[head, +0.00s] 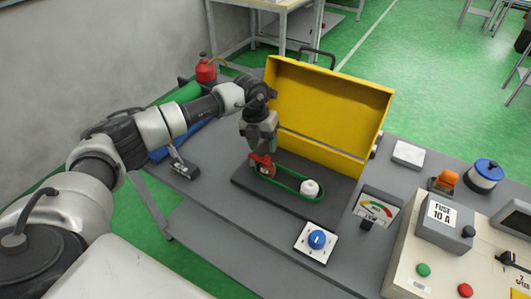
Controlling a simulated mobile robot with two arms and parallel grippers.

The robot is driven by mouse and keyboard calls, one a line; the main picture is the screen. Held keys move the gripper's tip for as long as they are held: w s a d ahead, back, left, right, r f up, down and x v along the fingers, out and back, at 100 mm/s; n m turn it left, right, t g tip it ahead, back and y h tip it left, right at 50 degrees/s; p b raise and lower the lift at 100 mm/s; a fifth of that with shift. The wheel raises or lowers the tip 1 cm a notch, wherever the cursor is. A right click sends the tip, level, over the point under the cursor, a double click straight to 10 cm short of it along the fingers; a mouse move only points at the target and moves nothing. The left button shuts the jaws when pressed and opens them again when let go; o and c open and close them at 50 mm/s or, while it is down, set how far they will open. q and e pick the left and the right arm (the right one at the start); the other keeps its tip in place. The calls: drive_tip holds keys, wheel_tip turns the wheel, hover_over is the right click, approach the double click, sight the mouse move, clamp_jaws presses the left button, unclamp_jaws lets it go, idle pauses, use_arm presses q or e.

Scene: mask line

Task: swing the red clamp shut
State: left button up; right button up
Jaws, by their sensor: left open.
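The red clamp (258,159) is at the left end of a dark base plate on the grey bench. It sits by a green oval loop (289,186), with a brownish part (268,170) just below it. My left gripper (262,149) points down right above the clamp and is open. Its fingertips are close to the clamp and partly cover it; I cannot tell whether they touch. How far the clamp is swung is too small to tell. My right gripper is not in view.
An open yellow toolbox (335,95) stands just behind the base plate. A white knob (309,187) is at the loop's right end. In front are a blue button (316,239) and a gauge (376,207); a control panel (405,250) stands at right. A red can (205,70) is behind.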

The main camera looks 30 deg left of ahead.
sight(259, 159)
use_arm(q)
wheel_tip(259, 159, up, 7)
drive_tip(key=a, duration=0.1)
drive_tip(key=shift+a+f+b, duration=0.15)
drive_tip(key=shift+f+b, duration=0.05)
drive_tip(key=shift+b, duration=0.2)
drive_tip(key=shift+s, duration=0.1)
